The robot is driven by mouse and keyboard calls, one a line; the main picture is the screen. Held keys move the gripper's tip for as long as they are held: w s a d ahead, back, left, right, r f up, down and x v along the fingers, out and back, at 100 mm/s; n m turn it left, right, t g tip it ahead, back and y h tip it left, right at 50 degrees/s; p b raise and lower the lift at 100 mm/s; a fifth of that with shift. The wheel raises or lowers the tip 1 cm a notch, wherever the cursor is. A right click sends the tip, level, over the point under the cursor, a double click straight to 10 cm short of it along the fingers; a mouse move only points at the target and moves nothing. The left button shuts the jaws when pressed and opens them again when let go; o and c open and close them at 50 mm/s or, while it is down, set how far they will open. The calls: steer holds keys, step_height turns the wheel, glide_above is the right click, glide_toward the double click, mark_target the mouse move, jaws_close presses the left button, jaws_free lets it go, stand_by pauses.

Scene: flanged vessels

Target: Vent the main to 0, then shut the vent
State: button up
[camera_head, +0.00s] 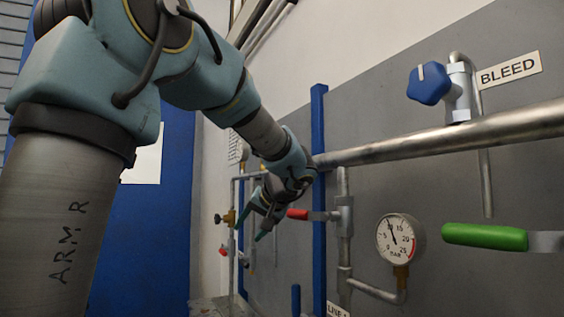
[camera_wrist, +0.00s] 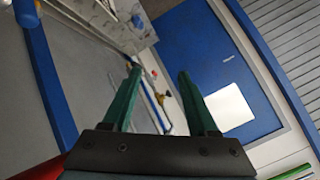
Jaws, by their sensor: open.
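A blue star-shaped knob (camera_head: 428,84) with a white mark sits on a valve beside the BLEED label (camera_head: 510,68), upper right in the head view. The valve stands on the thick main pipe (camera_head: 450,134). A round gauge in BAR (camera_head: 396,239) hangs below the pipe; its needle points up, slightly left, near the 10. My gripper (camera_head: 256,226) is open and empty, left of the red lever and far from the blue knob. In the wrist view its green fingers (camera_wrist: 158,74) are apart with nothing between them.
A green-handled lever (camera_head: 485,237) is at right, and a red-handled lever (camera_head: 300,214) is left of the gauge. A blue post (camera_head: 319,200) stands near my gripper. Thinner pipes with small valves (camera_head: 229,217) are behind it. A blue door panel (camera_wrist: 205,50) shows in the wrist view.

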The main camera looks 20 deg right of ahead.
steer(key=s+d+r+n+t+b, duration=0.15)
steer(key=d+r, duration=0.25)
steer(key=r, duration=0.4)
steer(key=s+d+r+n+t, duration=0.1)
steer(key=s+d+r+t, duration=0.2)
steer(key=r, duration=0.4)
steer(key=d+r+n+t, duration=0.25)
steer(key=d+r, duration=0.25)
steer(key=r, duration=0.3)
steer(key=shift+m, duration=0.5)
steer(key=p+x, duration=0.3)
steer(key=x, duration=0.6)
steer(key=shift+a+r, duration=0.15)
steer(key=shift+w+a+p, duration=0.1)
steer(key=shift+w+p, duration=0.25)
steer(key=shift+w, duration=0.25)
steer(key=shift+c, duration=0.4)
jaws_close()
